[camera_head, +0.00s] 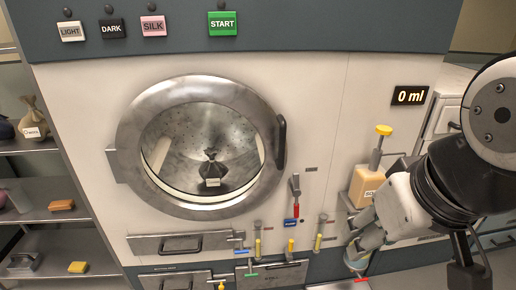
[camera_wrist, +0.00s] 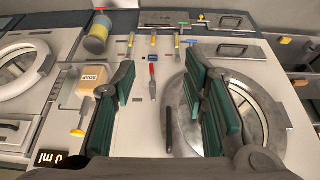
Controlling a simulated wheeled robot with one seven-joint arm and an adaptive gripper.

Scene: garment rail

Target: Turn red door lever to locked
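The red door lever (camera_head: 296,209) is on the white machine front, right of and below the round door. It points upward with a grey upper end, above a small blue label (camera_head: 291,222). It also shows in the wrist view as a red lever (camera_wrist: 152,74). The round glass door (camera_head: 129,125) looks shut, with a dark handle (camera_head: 281,142) at its right side. My gripper (camera_wrist: 162,70) is open and empty, its green-padded fingers spread to either side of the lever in the wrist view. They appear apart from it. In the head view my arm is at the right.
A soap dispenser (camera_head: 364,187) with a yellow knob stands right of the lever. Several small yellow-handled levers (camera_head: 318,242) sit below. A dark bag (camera_head: 212,170) is seen through the door glass. Shelves (camera_head: 60,215) are at the left. A display (camera_head: 410,95) reads 0 ml.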

